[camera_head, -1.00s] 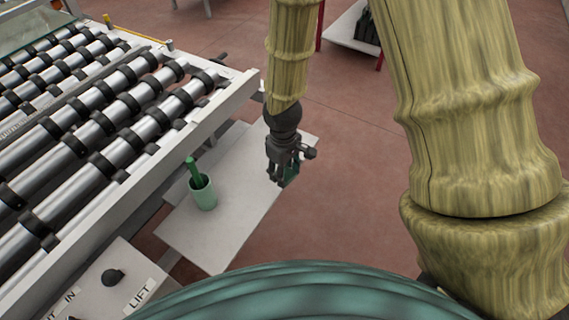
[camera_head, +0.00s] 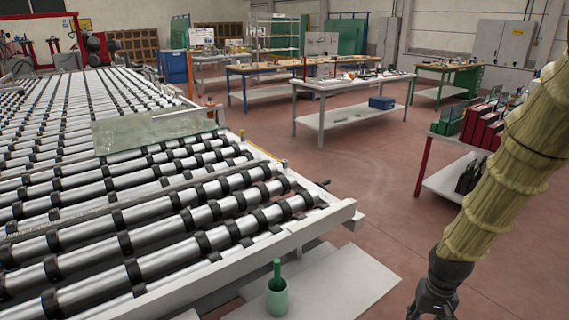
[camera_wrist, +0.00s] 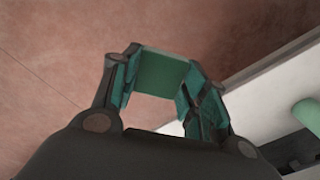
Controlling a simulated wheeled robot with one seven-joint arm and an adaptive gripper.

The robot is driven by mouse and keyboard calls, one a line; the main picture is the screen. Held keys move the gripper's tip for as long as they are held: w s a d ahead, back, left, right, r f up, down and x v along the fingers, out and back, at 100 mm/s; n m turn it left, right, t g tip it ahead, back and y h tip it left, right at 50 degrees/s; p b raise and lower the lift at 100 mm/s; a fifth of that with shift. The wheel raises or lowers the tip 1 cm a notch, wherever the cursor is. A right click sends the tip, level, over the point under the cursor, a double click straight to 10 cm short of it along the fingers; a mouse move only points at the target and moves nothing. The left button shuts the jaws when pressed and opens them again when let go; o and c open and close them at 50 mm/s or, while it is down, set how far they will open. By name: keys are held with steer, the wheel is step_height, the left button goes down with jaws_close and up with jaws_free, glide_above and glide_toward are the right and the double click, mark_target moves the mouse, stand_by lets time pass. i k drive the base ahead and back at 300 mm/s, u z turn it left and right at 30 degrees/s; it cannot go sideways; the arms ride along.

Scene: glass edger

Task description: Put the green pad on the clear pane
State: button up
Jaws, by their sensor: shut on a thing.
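The clear pane (camera_head: 150,131) lies flat on the roller conveyor, left of centre in the head view. The green pad (camera_wrist: 160,72) shows in the wrist view between the fingers of my gripper (camera_wrist: 163,88), which is shut on it. In the head view my gripper (camera_head: 432,306) hangs at the lower right, cut by the bottom edge, over the floor beside the shelf. It is well to the right of the pane and nearer to me. The pad cannot be made out in the head view.
The roller conveyor (camera_head: 130,240) fills the left, with a white side rail (camera_head: 290,240). A green cup (camera_head: 277,299) with a green stick stands on a low grey shelf (camera_head: 345,285). A rack with red parts (camera_head: 487,130) stands at right. Worktables (camera_head: 350,85) stand behind; floor between is clear.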

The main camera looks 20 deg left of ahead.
mark_target(155, 124)
steer(key=z, duration=0.7)
steer(key=k, duration=0.95)
steer(key=z, duration=0.55)
steer(key=i, duration=1.95)
steer(key=u, duration=0.35)
steer(key=i, duration=1.35)
steer(key=u, duration=0.35)
steer(key=i, duration=1.45)
steer(key=u, duration=0.35)
steer(key=i, duration=1.55)
steer(key=u, duration=0.35)
steer(key=i, duration=1.8)
steer(key=u, duration=0.7)
steer(key=i, duration=1.55)
steer(key=u, duration=0.5)
